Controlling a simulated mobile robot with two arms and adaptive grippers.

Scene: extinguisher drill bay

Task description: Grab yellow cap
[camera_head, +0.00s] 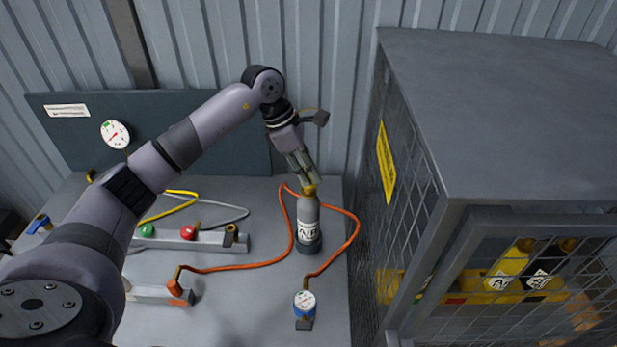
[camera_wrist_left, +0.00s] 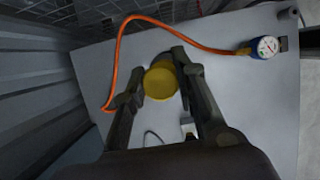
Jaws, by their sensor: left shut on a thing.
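The yellow cap (camera_head: 308,190) sits on top of a grey bottle (camera_head: 308,218) with a white label, which stands upright in a dark round base on the bench. In the left wrist view the yellow cap (camera_wrist_left: 160,80) lies between the two fingers. My left gripper (camera_head: 310,184) comes down from above and is shut on the cap; it also shows in the left wrist view (camera_wrist_left: 158,78). The bottle's body is hidden below the cap in the wrist view. My right gripper is not in view.
An orange hose (camera_head: 287,240) curves around the bottle to a blue gauge (camera_head: 305,303) in front. A mesh cage (camera_head: 470,207) with yellow and black bottles stands to the right. A manifold with green and red knobs (camera_head: 188,233) lies left. A dark panel (camera_head: 230,150) stands behind.

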